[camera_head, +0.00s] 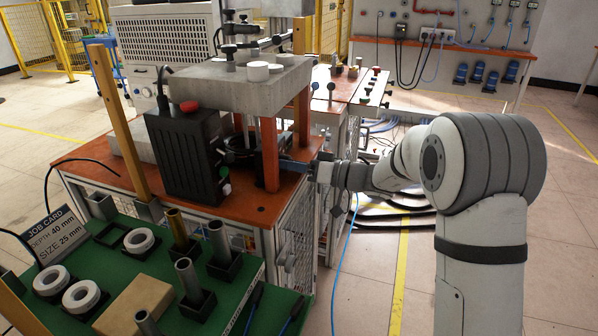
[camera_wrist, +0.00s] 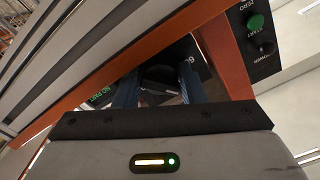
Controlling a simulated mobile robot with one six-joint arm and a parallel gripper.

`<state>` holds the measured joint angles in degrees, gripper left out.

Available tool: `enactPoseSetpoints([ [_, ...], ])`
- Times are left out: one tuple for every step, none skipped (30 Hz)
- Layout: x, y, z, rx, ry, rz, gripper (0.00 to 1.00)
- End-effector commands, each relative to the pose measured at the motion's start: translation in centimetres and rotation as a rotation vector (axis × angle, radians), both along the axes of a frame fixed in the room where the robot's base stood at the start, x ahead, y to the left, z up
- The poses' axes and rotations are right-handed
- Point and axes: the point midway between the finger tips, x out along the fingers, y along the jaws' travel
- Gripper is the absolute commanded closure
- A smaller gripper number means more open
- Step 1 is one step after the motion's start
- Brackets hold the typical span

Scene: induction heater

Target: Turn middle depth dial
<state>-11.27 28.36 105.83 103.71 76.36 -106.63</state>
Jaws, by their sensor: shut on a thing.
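My gripper (camera_head: 287,165) reaches in from the right, between the orange posts of the heater on the orange-topped bench. In the wrist view its two blue fingers (camera_wrist: 158,84) are closed around a dark round dial (camera_wrist: 160,76), touching it from both sides. The dial's front is mostly shaded and partly hidden by the fingers, so I cannot read its setting. In the head view the dial is hidden behind the post and gripper. A job card (camera_head: 55,237) reads depth 40 mm, size 25 mm.
An orange post (camera_head: 268,155) stands close to my gripper. The wrist view shows a green start button (camera_wrist: 256,22) and a green "NO PART" label (camera_wrist: 100,96). A green tray (camera_head: 125,238) with white rings and metal tubes stands at front left. The floor at right is partly free.

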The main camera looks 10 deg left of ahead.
Motion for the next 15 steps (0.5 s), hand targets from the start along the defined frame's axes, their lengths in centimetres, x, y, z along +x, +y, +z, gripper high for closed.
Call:
enactPoseSetpoints([
  [-0.28,0.33,-0.09,0.002,0.013,0.010,0.86],
  [-0.29,0.33,-0.08,0.003,0.020,0.010,0.86],
  [-0.29,0.34,-0.05,0.004,0.028,0.010,0.86],
  [-0.30,0.34,-0.04,0.005,0.034,0.010,0.86],
  [-0.30,0.35,-0.02,0.005,0.039,0.010,0.86],
  [-0.30,0.35,-0.01,0.005,0.043,0.011,0.86],
  [-0.31,0.35,0.00,0.005,0.045,0.011,0.86],
  [-0.30,0.35,0.01,0.006,0.046,0.011,0.86],
  [-0.31,0.35,0.02,0.006,0.048,0.011,0.86],
  [-0.31,0.35,0.03,0.006,0.048,0.011,0.86],
  [-0.32,0.35,0.03,0.006,0.049,0.011,0.86],
  [-0.32,0.35,0.03,0.006,0.049,0.011,0.86],
  [-0.31,0.36,0.03,0.006,0.049,0.011,0.86],
  [-0.31,0.36,0.03,0.006,0.049,0.011,0.86],
  [-0.32,0.36,0.02,0.006,0.048,0.011,0.86],
])
